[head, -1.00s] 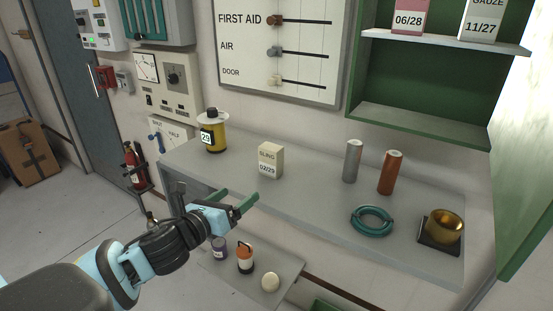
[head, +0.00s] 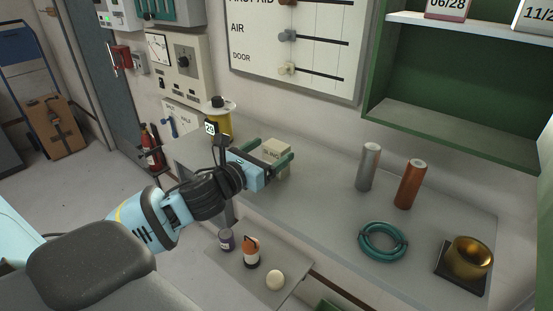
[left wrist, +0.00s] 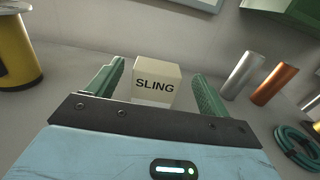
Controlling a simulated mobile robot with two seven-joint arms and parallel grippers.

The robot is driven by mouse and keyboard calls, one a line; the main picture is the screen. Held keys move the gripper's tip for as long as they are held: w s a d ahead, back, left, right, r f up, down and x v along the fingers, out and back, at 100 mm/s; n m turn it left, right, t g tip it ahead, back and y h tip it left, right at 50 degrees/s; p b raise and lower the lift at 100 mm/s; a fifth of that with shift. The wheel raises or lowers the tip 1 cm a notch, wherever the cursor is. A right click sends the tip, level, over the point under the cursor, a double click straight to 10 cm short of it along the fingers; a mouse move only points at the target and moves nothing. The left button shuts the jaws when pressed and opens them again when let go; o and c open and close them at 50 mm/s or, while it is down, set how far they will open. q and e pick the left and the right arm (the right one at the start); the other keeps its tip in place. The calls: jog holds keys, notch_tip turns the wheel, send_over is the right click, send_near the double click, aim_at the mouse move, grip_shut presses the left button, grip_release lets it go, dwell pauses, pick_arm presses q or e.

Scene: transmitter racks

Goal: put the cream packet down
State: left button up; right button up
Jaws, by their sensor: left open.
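The cream packet (head: 276,151), marked SLING, stands upright on the grey shelf top (head: 320,205). My left gripper (head: 280,155) is open at the packet, its green fingers on either side of it. In the left wrist view the packet (left wrist: 156,80) sits between the two open fingers (left wrist: 162,90), with a gap showing on its right side and a narrower one on its left. The gripper hides the packet's lower part in the head view. My right gripper is not in view.
A yellow canister (head: 220,122) stands just left of the gripper. A grey cylinder (head: 368,167), an orange cylinder (head: 410,185), a teal ring (head: 382,242) and a brass cup (head: 468,257) stand to the right. A lower shelf (head: 228,262) holds small items.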

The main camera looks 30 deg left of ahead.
aim_at(279, 142)
pick_arm(q)
jog(key=shift+w, duration=0.35)
jog(key=w, duration=0.4)
jog(key=shift+f, duration=0.3)
jog(key=shift+w, duration=0.3)
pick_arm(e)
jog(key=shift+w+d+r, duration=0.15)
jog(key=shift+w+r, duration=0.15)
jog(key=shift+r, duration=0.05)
pick_arm(q)
jog(key=c, duration=1.2)
jog(key=shift+o, duration=0.2)
